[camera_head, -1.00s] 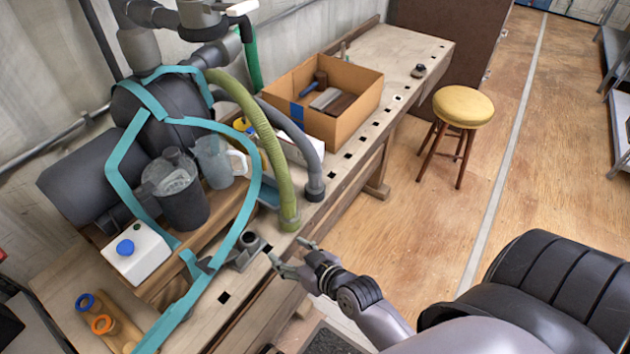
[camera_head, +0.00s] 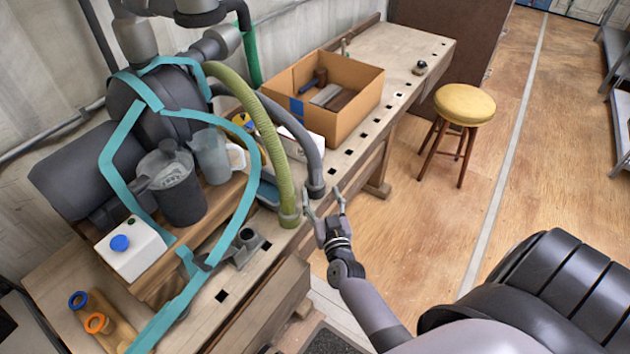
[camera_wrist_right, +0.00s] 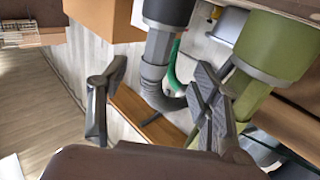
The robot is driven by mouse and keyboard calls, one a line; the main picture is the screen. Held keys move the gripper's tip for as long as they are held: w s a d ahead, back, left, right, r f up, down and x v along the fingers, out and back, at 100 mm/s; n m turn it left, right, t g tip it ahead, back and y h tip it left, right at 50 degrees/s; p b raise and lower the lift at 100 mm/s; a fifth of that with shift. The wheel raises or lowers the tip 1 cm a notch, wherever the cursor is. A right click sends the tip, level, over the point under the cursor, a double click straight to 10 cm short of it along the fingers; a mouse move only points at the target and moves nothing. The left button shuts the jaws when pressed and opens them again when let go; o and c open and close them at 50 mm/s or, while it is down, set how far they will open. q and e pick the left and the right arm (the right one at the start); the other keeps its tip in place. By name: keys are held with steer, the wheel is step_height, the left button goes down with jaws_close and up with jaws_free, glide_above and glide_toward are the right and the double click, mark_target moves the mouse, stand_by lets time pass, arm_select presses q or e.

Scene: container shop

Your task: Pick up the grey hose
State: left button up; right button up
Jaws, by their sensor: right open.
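The grey hose (camera_head: 302,138) arches down beside the olive-green hose and ends in a darker cuff near the front edge of the workbench (camera_head: 400,56). In the right wrist view the grey hose (camera_wrist_right: 158,55) shows between the fingers, toward their tips. My right gripper (camera_head: 322,192) is open and empty, with its fingertips close to the lower cuff. Whether either finger touches the hose I cannot tell. My left gripper is not in view.
The olive-green hose (camera_head: 275,150) stands just left of the grey hose and close to one finger in the wrist view (camera_wrist_right: 265,60). A cardboard box (camera_head: 350,112) with tools is behind. A yellow stool (camera_head: 463,105) stands on open floor to the right.

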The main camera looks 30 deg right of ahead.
mark_target(317, 177)
steer(key=b+x, duration=0.1)
steer(key=x, duration=0.3)
steer(key=b+x, duration=0.1)
steer(key=x, duration=0.3)
steer(key=shift+w+d+r+b, duration=0.1)
steer(key=shift+d+r+b, duration=0.15)
steer(key=shift+b, duration=0.15)
steer(key=shift+w+d, duration=0.15)
steer(key=shift+w, duration=0.3)
steer(key=shift+s, duration=0.1)
steer(key=shift+c, duration=0.6)
steer(key=shift+r, duration=0.1)
jaws_close()
